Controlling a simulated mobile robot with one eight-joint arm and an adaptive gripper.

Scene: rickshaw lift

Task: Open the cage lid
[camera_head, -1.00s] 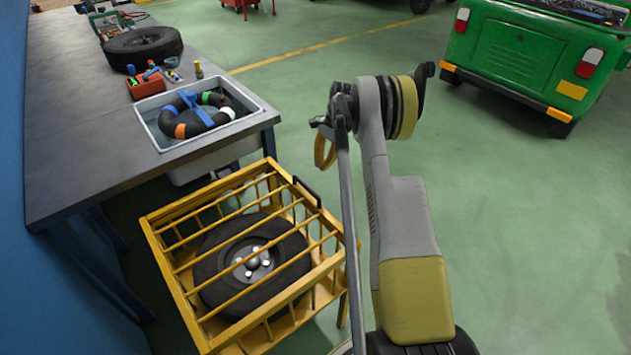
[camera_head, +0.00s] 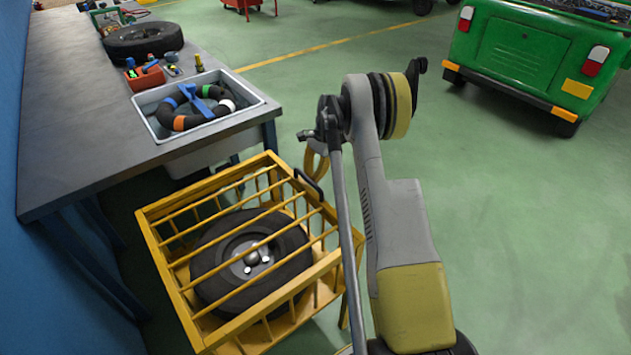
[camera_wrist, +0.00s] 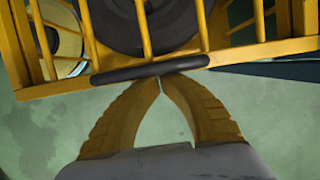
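The yellow cage (camera_head: 150,215) stands on the floor beside the bench, its barred lid (camera_head: 222,218) lying flat across the top, closed. A black bar handle (camera_head: 309,184) sits on the lid's right edge; in the wrist view the handle (camera_wrist: 150,69) runs across just beyond my fingertips. My gripper (camera_wrist: 160,80) has its yellow fingers together at the tips, with nothing seen between them. I cannot tell whether the tips touch the handle. In the head view my gripper (camera_head: 316,162) is partly hidden behind my arm, close by the handle.
A wheel (camera_head: 222,262) lies inside the cage. The bench (camera_head: 75,110) on the left carries a sink basin (camera_head: 255,101), a red toolbox (camera_head: 146,78) and a tyre (camera_head: 143,41). A green vehicle (camera_head: 515,55) stands at the upper right. The floor on the right is clear.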

